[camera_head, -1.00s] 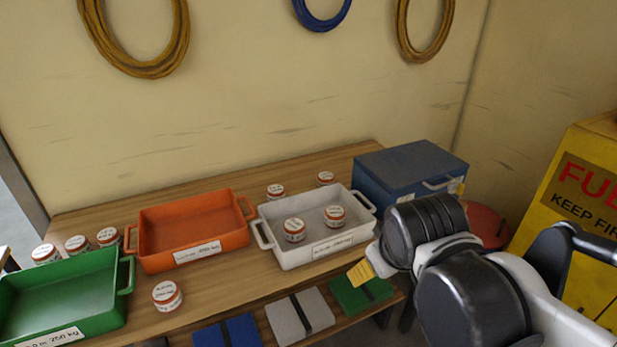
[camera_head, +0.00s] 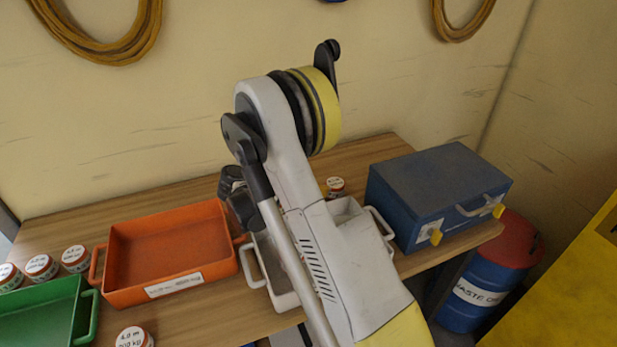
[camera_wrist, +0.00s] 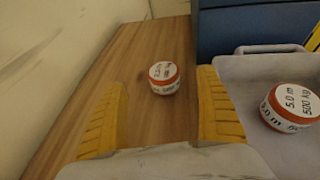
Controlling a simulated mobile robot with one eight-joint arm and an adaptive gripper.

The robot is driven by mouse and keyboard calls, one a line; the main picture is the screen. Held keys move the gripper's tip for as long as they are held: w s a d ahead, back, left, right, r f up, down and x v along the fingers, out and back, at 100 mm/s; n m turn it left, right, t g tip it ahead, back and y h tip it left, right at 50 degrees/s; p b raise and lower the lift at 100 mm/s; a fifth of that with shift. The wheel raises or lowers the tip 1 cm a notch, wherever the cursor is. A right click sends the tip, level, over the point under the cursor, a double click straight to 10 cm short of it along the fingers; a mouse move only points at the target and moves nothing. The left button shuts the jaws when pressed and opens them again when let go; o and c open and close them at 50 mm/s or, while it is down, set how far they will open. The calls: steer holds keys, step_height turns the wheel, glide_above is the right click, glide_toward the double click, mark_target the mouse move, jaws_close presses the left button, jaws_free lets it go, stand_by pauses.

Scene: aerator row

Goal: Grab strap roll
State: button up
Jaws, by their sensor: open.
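In the wrist view a strap roll (camera_wrist: 164,78), white with an orange-red rim and a printed label, stands on the wooden bench ahead of my gripper (camera_wrist: 161,84). The yellow fingers are open, one to each side of it in the picture, and nothing is held. A roll (camera_head: 335,187) by the blue box in the head view appears to be the same one. A second roll (camera_wrist: 290,106), labelled 5.0 m 500 kg, sits in the grey-white tray at the right. My arm hides the fingers and most of that tray in the head view.
The white tray (camera_head: 254,263) and blue box (camera_head: 440,187) stand close to the right of the gripper. The wall (camera_wrist: 60,60) is close on the left. An orange tray (camera_head: 170,246), a green tray (camera_head: 50,318) and several more rolls lie farther left.

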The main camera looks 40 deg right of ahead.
step_height(320, 180, down, 3)
steer(key=b, duration=0.2)
steer(key=shift+r+b, duration=0.1)
steer(key=shift+b, duration=0.3)
steer(key=shift+s+b, duration=0.25)
steer(key=shift+b, duration=0.05)
steer(key=shift+f, duration=0.3)
steer(key=b+x, duration=0.3)
steer(key=x, duration=0.4)
steer(key=shift+d, duration=0.35)
steer(key=shift+a+r, duration=0.1)
steer(key=shift+r, duration=0.05)
steer(key=c, duration=1.4)
